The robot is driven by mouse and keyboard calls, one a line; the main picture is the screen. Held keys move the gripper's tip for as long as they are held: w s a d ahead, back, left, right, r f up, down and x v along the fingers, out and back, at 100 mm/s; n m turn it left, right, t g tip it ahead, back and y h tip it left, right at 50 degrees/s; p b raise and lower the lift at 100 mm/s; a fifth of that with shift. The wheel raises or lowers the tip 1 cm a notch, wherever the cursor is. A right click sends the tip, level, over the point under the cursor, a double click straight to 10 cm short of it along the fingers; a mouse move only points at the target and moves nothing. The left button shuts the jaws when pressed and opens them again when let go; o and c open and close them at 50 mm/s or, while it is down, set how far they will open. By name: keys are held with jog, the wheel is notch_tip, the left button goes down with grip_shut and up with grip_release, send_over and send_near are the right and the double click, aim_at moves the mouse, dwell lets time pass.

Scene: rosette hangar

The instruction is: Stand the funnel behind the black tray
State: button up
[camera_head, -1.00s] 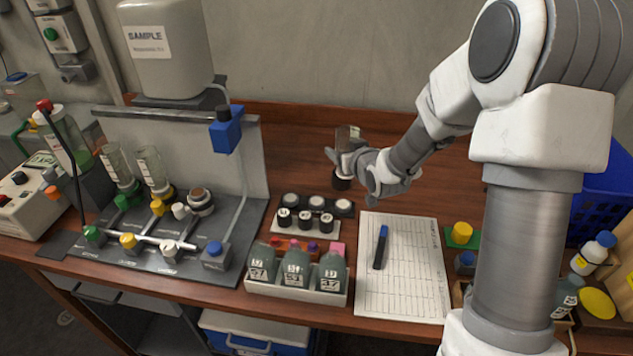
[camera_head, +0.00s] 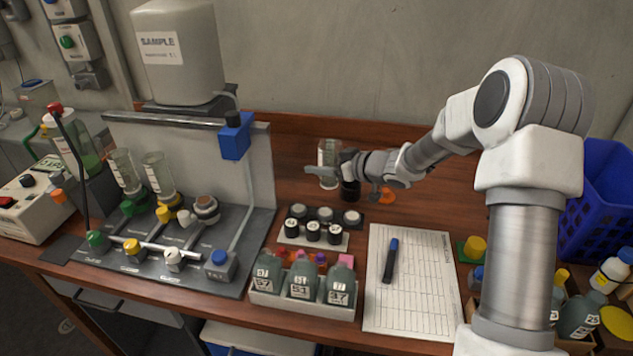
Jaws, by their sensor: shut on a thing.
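The black tray (camera_head: 338,225) holds a row of round white-topped pieces. The funnel is just behind this tray, toward the wall, apart from it in the picture. It looks roughly upright, leaning a little left at the top. I cannot tell whether its base touches the bench.
An orange item (camera_head: 386,196) lies right of the funnel. A white rack of black-capped vials (camera_head: 312,232) and a bottle crate (camera_head: 303,304) stand in front. The manifold with its funnels (camera_head: 150,230) is left. A blue basket (camera_head: 600,190) is right. Bench behind the clipboard sheet is partly free.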

jog(key=w+f, duration=0.2)
jog(key=w, duration=0.1)
jog(key=w+a+f, duration=0.1)
jog(key=w, duration=0.2)
jog(key=w+a+f, duration=0.1)
jog(key=w+f, duration=0.1)
jog(key=w, duration=0.1)
jog(key=shift+a+f+b, duration=0.2)
jog(key=shift+f+b, duration=0.1)
jog(key=shift+f, duration=0.05)
jog(key=shift+f+b, duration=0.35)
jog(key=shift+f, duration=1.55)
